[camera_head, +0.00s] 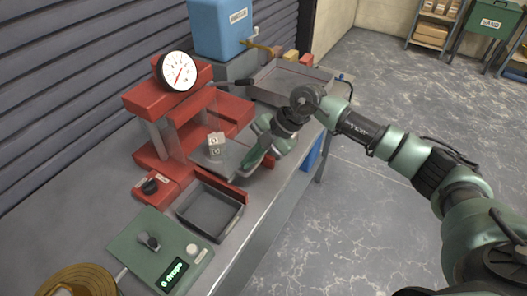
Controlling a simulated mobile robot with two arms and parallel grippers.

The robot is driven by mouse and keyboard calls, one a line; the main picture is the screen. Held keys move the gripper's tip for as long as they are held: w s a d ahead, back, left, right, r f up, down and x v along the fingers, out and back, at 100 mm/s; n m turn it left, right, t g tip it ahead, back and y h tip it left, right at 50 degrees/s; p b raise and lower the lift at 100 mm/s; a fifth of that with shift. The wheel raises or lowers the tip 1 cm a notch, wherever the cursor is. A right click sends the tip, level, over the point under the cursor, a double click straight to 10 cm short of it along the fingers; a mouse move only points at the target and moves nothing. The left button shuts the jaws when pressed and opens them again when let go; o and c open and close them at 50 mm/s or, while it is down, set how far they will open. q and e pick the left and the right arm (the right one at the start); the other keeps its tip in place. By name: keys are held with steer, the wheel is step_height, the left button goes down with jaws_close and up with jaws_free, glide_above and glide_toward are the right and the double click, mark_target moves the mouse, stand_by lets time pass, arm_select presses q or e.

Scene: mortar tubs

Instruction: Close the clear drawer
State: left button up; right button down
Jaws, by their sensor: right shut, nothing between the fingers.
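The clear drawer (232,152) is a see-through box at the front of the red machine (165,110). It stands out from the machine toward the bench's front edge, so it looks open. A small pale block with dark marks (215,145) shows in or behind it. My right gripper (249,163) is shut and empty, at the drawer's outer right end, with fingers pointing down and left. It hides part of that end, and I cannot tell if it touches the drawer. My left gripper is not in view.
A dark empty tray (210,210) lies in front of the drawer. A metal tub (292,80) and blue tank (221,30) stand behind. Open floor lies right of the bench.

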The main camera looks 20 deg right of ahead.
steer(key=shift+w+a, duration=0.5)
steer(key=shift+w, duration=0.15)
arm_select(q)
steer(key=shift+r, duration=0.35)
